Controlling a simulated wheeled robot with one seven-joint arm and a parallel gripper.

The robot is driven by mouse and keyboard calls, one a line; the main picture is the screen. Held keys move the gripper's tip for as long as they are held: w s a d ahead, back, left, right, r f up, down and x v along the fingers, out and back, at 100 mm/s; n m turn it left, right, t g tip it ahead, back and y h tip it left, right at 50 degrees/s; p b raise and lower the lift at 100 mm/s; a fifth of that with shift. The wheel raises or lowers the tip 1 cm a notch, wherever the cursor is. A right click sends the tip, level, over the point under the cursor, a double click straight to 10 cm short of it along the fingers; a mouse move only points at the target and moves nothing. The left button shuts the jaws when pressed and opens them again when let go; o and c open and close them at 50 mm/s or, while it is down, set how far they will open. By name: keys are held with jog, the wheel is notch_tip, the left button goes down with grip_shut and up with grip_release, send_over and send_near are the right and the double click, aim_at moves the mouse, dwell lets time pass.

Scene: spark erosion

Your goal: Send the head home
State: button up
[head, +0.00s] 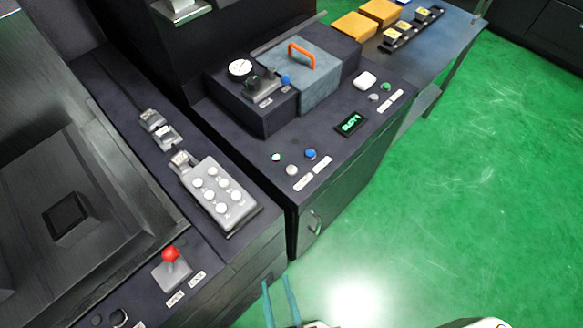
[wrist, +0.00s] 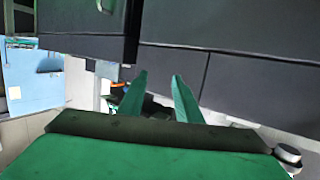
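The machine head may be the grey block (head: 180,8) at the top edge of the head view, mostly cut off. A grey hand pendant (head: 218,196) with several round white buttons lies on the left machine's ledge. My gripper (head: 277,283) is at the bottom of the head view, over the green floor, clear of the panels. In the wrist view its two teal fingers (wrist: 160,77) are apart with nothing between them.
The green floor (head: 460,210) at right is clear.

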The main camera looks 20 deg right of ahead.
jog(key=c, duration=0.7)
grip_shut()
jog(key=shift+w, duration=0.15)
dwell(0.4)
dwell(0.4)
